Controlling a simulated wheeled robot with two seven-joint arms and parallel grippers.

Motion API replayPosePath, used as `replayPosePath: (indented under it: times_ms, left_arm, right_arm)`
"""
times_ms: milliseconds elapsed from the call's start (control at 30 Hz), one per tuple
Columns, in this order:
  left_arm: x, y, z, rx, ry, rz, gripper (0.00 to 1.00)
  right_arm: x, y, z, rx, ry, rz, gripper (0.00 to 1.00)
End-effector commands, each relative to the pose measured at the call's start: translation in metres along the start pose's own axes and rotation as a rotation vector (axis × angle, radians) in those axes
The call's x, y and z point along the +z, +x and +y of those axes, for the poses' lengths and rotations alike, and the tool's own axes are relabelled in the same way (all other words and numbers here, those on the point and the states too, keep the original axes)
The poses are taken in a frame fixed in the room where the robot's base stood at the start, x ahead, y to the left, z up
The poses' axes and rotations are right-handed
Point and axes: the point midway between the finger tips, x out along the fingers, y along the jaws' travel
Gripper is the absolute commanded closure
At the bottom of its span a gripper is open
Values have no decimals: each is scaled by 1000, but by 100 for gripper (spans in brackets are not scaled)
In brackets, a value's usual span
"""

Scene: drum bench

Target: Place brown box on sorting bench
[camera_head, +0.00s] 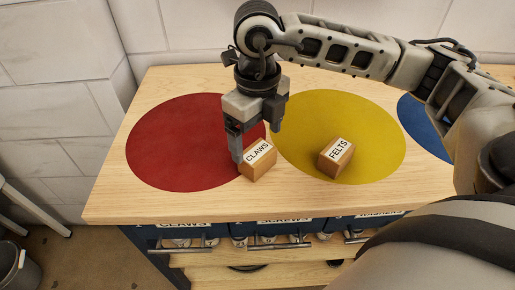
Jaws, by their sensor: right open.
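Two small brown boxes stand on the sorting bench (110,205). The box labelled CLAWS (260,170) sits at the right edge of the red circle (165,150), partly on bare wood. The box labelled FELTS (328,166) stands on the yellow circle (370,125). My right gripper (256,146) points down just above and behind the CLAWS box, with one finger close to its left side. It is open. I cannot tell whether it touches the box. My left gripper is out of view.
A blue circle (428,130) lies at the right, partly hidden by my right arm. Below the bench top are drawers with handles and labels, among them CLAWS and SCREWS. A bin (18,270) stands on the floor at lower left. White block walls close off the back and left.

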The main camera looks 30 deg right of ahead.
Motion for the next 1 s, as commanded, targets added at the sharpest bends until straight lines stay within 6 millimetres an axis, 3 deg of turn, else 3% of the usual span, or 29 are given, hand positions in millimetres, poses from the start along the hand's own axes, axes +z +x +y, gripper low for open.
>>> replayPosePath:
  times_ms: [200, 400, 1000]
  left_arm:
    - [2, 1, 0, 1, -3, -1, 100]
    - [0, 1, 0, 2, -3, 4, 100]
    - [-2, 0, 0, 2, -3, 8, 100]
  right_arm:
    - [1, -45, 0, 0, -1, -4, 15]
    - [0, -66, 0, 0, 1, -1, 15]
    - [0, -68, 0, 0, 1, 1, 15]
